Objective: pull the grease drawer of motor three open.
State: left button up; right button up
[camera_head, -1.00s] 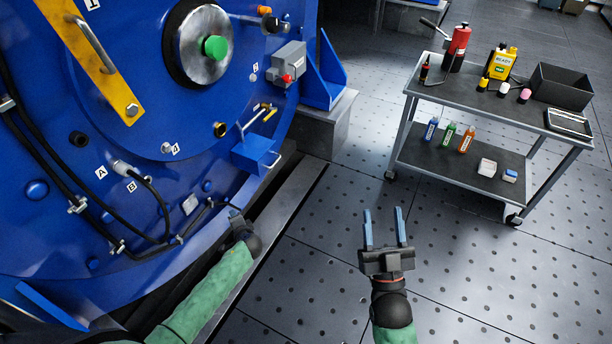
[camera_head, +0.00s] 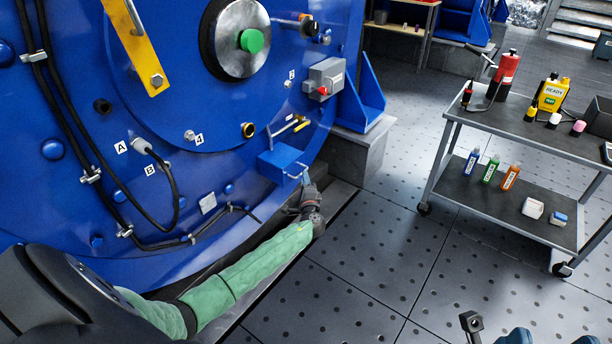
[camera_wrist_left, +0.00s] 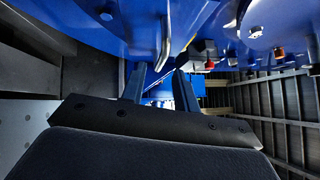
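The grease drawer looks to be the small blue box (camera_head: 280,164) low on the front of the blue motor (camera_head: 80,190), with a thin grey bar handle (camera_head: 297,171) on its outer side. The drawer looks shut. My left gripper (camera_head: 307,182) is just below and right of the handle, fingers pointing up. In the left wrist view, the two fingers of my left gripper (camera_wrist_left: 160,84) stand apart, and a pale bar (camera_wrist_left: 164,44), likely the handle, lies just beyond and between their tips. Contact is not visible.
A grey cart (camera_head: 520,150) with bottles and tools stands at the right, apart from the motor. Bare floor (camera_head: 375,240) lies between them. A grey block (camera_head: 362,150) is behind the drawer.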

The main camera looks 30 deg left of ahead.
pick_arm(q)
jog(key=shift+x, duration=2.3)
grip_shut()
